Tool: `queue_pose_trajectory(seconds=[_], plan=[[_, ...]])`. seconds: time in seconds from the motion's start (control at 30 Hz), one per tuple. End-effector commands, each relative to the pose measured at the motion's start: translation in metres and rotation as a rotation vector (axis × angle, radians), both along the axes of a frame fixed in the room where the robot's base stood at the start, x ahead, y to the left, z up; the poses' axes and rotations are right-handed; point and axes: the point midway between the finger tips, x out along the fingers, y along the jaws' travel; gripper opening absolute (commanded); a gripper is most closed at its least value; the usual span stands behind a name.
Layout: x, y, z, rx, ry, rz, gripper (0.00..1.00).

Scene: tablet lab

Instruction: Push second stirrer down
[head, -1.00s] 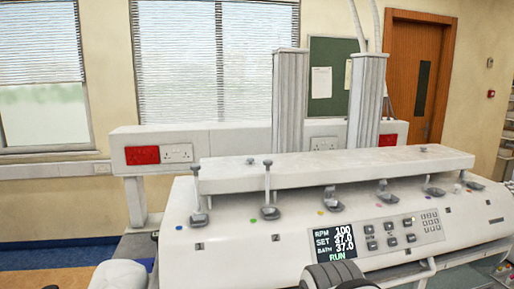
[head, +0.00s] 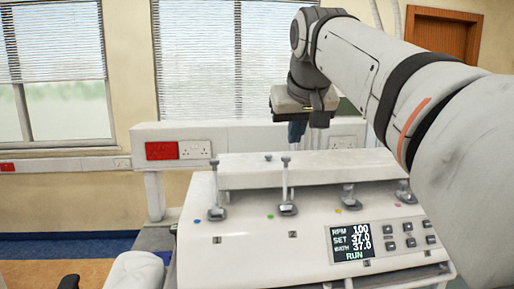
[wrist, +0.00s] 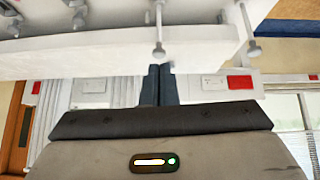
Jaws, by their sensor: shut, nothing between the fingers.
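The stirrer unit (head: 262,250) is a white bench with a display reading RPM 100, SET 37.0, BATH 37.0, RUN. The second stirrer (head: 287,186) stands with its thin rod upright above its grey base, over label 2. The first stirrer (head: 216,190) is to its left, also with a raised rod. My gripper (head: 297,141) hangs above and behind the second stirrer in the picture, its dark blue fingers together and empty. In the upside-down wrist view, the fingers (wrist: 159,72) line up with one rod (wrist: 158,28) and appear apart from it.
More stirrers, such as the third (head: 347,197) and fourth (head: 404,192), stand to the right with lower tops. A red panel (head: 162,150) and sockets are on the rear ledge. A grey seat (head: 138,272) is at lower left.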

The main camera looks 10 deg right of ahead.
Motion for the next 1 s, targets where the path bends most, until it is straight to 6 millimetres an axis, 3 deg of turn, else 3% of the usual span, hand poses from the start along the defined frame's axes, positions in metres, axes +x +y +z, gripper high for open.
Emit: queue_pose_trajectory(seconds=[0.1,0.2,0.37,0.87,1.0], plan=[[0.012,0.001,0.035,-0.001,-0.046,-0.003,0.00],[0.016,0.001,0.052,-0.002,-0.068,-0.005,0.00],[0.021,0.001,0.057,-0.002,-0.078,-0.007,0.00],[0.084,-0.003,-0.014,-0.002,-0.076,-0.007,0.00],[0.082,-0.004,-0.034,-0.002,-0.078,-0.007,0.00]])
